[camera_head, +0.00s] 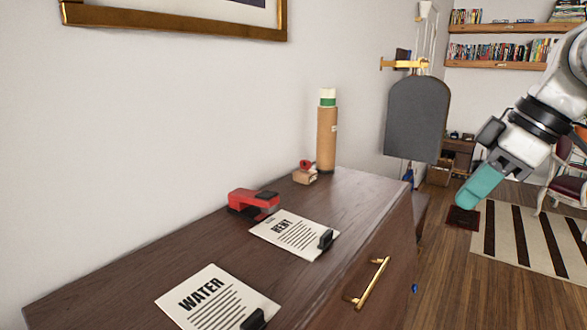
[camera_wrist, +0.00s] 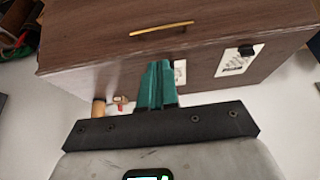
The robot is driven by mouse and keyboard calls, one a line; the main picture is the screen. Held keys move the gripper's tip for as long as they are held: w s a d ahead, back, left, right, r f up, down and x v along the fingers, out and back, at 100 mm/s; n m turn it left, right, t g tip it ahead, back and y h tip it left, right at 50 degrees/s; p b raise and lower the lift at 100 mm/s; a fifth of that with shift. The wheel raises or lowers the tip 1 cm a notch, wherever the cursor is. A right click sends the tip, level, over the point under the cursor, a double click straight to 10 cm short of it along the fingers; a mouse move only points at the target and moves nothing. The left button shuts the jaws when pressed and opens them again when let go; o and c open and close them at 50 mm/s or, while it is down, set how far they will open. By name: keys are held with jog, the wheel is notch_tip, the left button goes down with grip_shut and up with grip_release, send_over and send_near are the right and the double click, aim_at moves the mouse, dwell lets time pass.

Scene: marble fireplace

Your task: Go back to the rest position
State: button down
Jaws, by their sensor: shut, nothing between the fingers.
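My gripper (camera_head: 480,188) is at the right side of the head view, in the air to the right of the dark wooden cabinet (camera_head: 140,270). Its teal fingers are together with nothing between them. In the wrist view the shut fingers (camera_wrist: 157,84) point toward the cabinet (camera_wrist: 110,45), apart from it as far as I can tell. They partly cover the paper sheet behind them in that view.
On the cabinet lie a WATER sheet (camera_head: 215,300) and a RENT sheet (camera_head: 290,235) with black clips, a red stapler (camera_head: 253,203), a small stamp (camera_head: 305,175) and a cardboard tube (camera_head: 327,140). A grey board (camera_head: 418,118) hangs behind. A striped rug (camera_head: 520,240) and a chair (camera_head: 567,185) are at right.

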jog(key=w+a+f+m+t+y, duration=0.1)
jog(key=a+f+m, duration=0.15)
jog(key=f, duration=0.65)
jog(key=a+f+m+t+y, duration=0.15)
jog(key=a+f, duration=0.25)
jog(key=f, duration=0.5)
jog(key=s+a+f+m, duration=0.1)
jog(key=s+f+m, duration=0.35)
jog(key=f, duration=0.85)
jog(key=s+d+f+m+g+h, duration=0.1)
jog(key=s+d+f+g+h, duration=0.15)
jog(key=s+f, duration=1.1)
jog(key=s+d+f+m+g+h, duration=0.1)
jog(key=s+d+f+h, duration=0.1)
jog(key=s, duration=0.6)
jog(key=s+d+f+g+h, duration=0.1)
jog(key=s+d, duration=0.3)
jog(key=s, duration=0.4)
jog(key=shift+s+d+f+m+h, duration=0.2)
jog(key=shift+s+f+m+h, duration=0.15)
jog(key=shift+f+h, duration=0.45)
jog(key=c, duration=1.8)
grip_release()
